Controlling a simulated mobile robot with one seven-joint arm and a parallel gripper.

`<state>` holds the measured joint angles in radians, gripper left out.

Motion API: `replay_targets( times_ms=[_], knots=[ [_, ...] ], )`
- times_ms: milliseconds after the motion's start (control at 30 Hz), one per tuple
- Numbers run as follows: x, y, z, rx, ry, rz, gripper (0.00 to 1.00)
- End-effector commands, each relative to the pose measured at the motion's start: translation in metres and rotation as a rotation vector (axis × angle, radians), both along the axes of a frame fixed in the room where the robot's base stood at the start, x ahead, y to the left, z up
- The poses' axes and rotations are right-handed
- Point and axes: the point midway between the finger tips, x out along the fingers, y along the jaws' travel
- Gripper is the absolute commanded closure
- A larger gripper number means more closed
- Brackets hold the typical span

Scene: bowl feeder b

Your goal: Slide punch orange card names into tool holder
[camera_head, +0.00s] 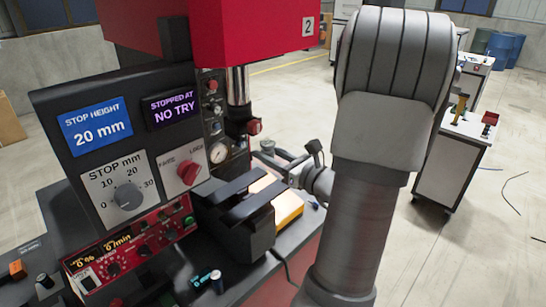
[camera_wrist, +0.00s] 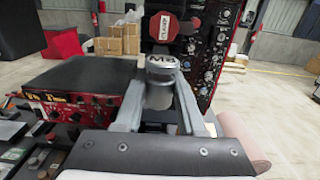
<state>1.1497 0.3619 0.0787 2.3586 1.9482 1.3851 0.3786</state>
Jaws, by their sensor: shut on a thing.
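In the head view my gripper (camera_head: 285,165) is beside the press, partly hidden by my arm. The press has a red head (camera_head: 250,30) with a bright steel ram (camera_head: 238,86) below it and a red knob (camera_head: 254,127) near the ram's lower end. I cannot clearly make out the tool holder's opening. No orange card can be read.
The press panel (camera_head: 120,150) shows stop height 20 mm and NO TRY. A black fixture (camera_head: 240,215) and a yellow-orange block (camera_head: 290,207) stand close below my gripper. Open floor lies right.

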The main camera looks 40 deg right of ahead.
Motion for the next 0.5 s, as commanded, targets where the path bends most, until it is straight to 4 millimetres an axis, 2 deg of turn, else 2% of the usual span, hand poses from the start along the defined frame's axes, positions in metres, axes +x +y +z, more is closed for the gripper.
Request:
replay_targets(
  times_ms=[200, 500],
  knots=[
    [0.022, 0.002, 0.000, 0.000, -0.002, 0.002, 1.00],
    [0.038, 0.003, 0.000, 0.000, -0.001, 0.000, 1.00]
  ],
)
